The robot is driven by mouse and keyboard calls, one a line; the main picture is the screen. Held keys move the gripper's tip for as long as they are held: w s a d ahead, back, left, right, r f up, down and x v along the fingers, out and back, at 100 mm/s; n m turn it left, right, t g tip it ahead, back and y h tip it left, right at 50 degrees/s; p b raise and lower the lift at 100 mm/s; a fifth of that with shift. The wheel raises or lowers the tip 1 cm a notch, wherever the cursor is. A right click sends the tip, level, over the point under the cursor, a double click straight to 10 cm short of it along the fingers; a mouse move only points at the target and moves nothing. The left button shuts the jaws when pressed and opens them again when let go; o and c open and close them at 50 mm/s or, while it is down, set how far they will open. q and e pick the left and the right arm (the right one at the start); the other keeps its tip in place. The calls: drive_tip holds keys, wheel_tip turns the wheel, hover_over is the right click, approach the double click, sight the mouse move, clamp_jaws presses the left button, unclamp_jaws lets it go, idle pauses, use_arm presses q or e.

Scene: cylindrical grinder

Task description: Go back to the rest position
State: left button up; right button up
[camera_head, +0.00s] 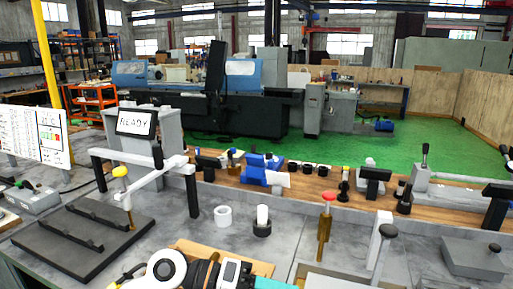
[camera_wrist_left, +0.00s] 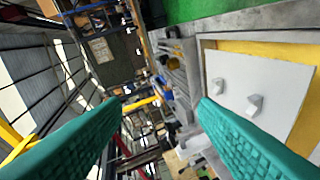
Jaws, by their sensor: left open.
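My left gripper (camera_wrist_left: 160,112) shows in the left wrist view as two teal ridged fingers, wide apart with nothing between them. In the head view, white and black parts that look like my left arm lie along the bottom edge, and a bit of teal finger (camera_head: 276,284) shows there, mostly cut off. It appears in front of the workbench (camera_head: 205,255), apart from the things on it. My right gripper is not in view. The blue and grey cylindrical grinder (camera_head: 250,105) stands in the background.
A black-and-white frame (camera_head: 155,172) with a yellow knob stands over a dark plate (camera_head: 85,240). A READY screen (camera_head: 136,123) is behind it. A white ring (camera_head: 223,216), a white cylinder in a black base (camera_head: 262,221) and a red-topped brass pin (camera_head: 325,225) stand on the bench. Green floor lies beyond.

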use_arm(q)
drive_tip(key=w+a+r+n+t+h, duration=0.2)
drive_tip(key=a+r+n+t, duration=0.15)
drive_tip(key=n+t, duration=0.45)
drive_tip(key=w+a+r+n+t+h, duration=0.15)
drive_tip(key=r+n+t, duration=0.25)
drive_tip(key=n+t, duration=0.4)
drive_tip(key=w+a+f+n+t+y, duration=0.3)
drive_tip(key=a+f+n+t+y, duration=0.25)
drive_tip(key=a+n+y, duration=0.45)
drive_tip(key=s+a+f+n+g+y, duration=0.2)
drive_tip(key=a+f+n+g+y, duration=0.1)
drive_tip(key=f+n+y, duration=0.3)
drive_tip(key=s+a+f+n+g+y, duration=0.25)
drive_tip(key=a+f+n, duration=0.2)
drive_tip(key=f, duration=0.35)
drive_tip(key=s+a+f+n+g, duration=0.1)
drive_tip(key=s+f+g, duration=0.55)
drive_tip(key=s, duration=0.45)
drive_tip(key=s+a+f+n+g, duration=0.1)
drive_tip(key=s+f+g, duration=0.5)
drive_tip(key=s, duration=0.4)
wheel_tip(320, 180, down, 26)
drive_tip(key=f, duration=0.1)
drive_tip(key=s+a+f+g, duration=0.1)
drive_tip(key=s+a+f, duration=0.1)
drive_tip(key=s+f, duration=1.4)
drive_tip(key=shift+s+a, duration=0.2)
drive_tip(key=shift+s, duration=0.35)
